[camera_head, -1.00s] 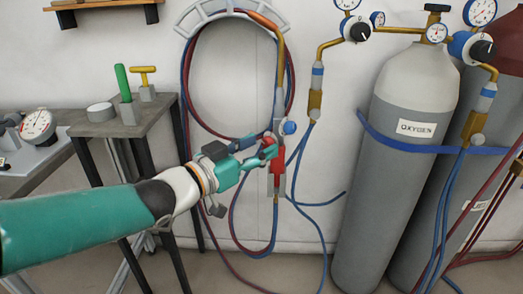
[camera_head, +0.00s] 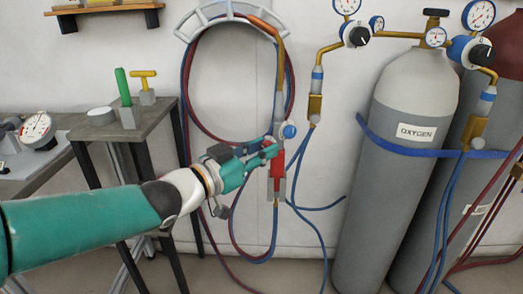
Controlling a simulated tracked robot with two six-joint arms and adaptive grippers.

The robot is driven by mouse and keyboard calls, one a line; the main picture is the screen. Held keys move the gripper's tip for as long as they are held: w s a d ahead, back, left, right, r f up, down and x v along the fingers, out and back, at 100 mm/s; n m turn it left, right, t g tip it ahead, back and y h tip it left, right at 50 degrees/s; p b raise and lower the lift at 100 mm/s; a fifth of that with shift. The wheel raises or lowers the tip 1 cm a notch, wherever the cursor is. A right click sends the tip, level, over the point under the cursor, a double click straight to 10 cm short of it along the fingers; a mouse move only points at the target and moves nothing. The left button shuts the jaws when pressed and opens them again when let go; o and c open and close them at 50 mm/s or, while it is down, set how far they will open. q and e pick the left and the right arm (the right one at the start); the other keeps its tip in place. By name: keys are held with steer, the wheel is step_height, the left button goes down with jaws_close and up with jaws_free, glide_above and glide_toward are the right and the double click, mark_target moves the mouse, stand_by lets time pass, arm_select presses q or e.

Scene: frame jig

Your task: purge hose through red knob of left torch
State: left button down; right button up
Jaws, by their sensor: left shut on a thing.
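The left torch hangs upright on the wall, with a brass neck (camera_head: 281,62), a grey tube and a red body (camera_head: 278,162). A blue knob (camera_head: 289,131) sticks out on its right side. My left gripper (camera_head: 270,149) comes in from the left, its teal fingers closed at the torch's left side, just above the red body and level with the blue knob. It is shut on the red knob, which is mostly hidden by the fingers. Red and blue hoses (camera_head: 275,225) run down from the torch's lower end. My right gripper is out of view.
A grey hose hanger (camera_head: 215,12) holds coiled hoses behind the torch. An oxygen cylinder (camera_head: 395,200) with gauges stands at right, strapped by a blue band. A small table (camera_head: 160,108) with a green-handled and a yellow-handled tool stands left, near my arm.

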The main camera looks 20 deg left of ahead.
arm_select(q)
steer(key=shift+f+m+h+b, duration=0.15)
steer(key=shift+m+b, duration=1.7)
steer(key=shift+m, duration=1.65)
steer(key=shift+f+m+h+b, duration=0.15)
steer(key=shift+m+b, duration=1.7)
steer(key=shift+m, duration=1.65)
steer(key=shift+r, duration=0.1)
steer(key=c, duration=0.9)
jaws_free()
